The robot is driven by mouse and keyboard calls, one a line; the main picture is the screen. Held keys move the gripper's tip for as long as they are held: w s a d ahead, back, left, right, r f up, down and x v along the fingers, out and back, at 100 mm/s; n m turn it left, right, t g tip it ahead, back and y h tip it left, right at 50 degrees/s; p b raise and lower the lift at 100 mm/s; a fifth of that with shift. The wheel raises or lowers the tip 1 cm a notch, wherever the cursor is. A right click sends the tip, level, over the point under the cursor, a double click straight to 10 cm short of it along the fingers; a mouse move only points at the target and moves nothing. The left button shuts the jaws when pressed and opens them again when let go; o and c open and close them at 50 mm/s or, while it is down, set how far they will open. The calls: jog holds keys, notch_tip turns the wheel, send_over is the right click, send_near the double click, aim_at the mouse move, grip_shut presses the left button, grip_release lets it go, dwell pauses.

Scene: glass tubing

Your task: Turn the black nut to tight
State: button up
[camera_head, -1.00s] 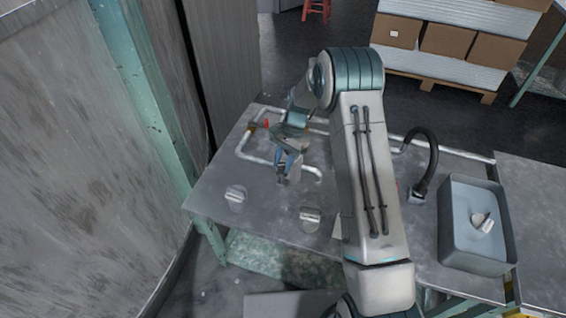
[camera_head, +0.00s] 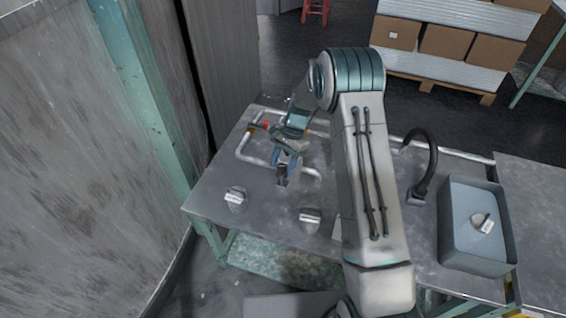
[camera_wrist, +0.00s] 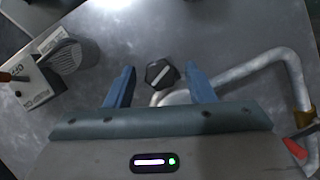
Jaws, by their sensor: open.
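The black nut (camera_wrist: 162,73) is a dark hex piece with a pale mark across it, at the end of a pale bent tube (camera_wrist: 262,66). In the wrist view it appears between the two blue fingers of my gripper (camera_wrist: 161,84), which are apart with gaps on both sides. I see no finger touching it. In the head view my gripper (camera_head: 284,164) points down over the table near the tube (camera_head: 254,160). There the nut is too small and shaded to tell from the fingertips.
A labelled switch box with a round grey part (camera_wrist: 78,58) stands at left in the wrist view. A red-handled valve (camera_wrist: 296,148) is on the tube at right. Two small fixtures, one left (camera_head: 235,197) and one right (camera_head: 310,219), stand near the table's front. A grey bin (camera_head: 468,258) stands right.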

jog(key=shift+w, duration=0.1)
jog(key=n+p, duration=0.1)
jog(key=n, duration=0.1)
jog(key=n+h, duration=0.1)
jog(key=n, duration=0.1)
jog(key=n+g+h+p, duration=0.1)
jog(key=shift+a+r+n+p, duration=0.15)
jog(key=shift+a+n+p, duration=0.1)
jog(key=shift+n+p, duration=0.15)
jog(key=s+d+r+b+v, duration=0.1)
jog(key=s+b+v, duration=0.2)
jog(key=v, duration=1.3)
jog(key=s+d+r+n+t+b, duration=0.1)
jog(key=s+d+t+b, duration=0.1)
jog(key=s, duration=1)
jog(key=s+d+r+n+t+h+b, duration=0.1)
jog(key=s+d+r+n+t+b, duration=0.1)
jog(key=s, duration=1)
jog(key=shift+d+t+b, duration=0.6)
jog(key=shift+d+b, duration=0.65)
jog(key=shift+d, duration=0.25)
jog(key=shift+r, duration=0.15)
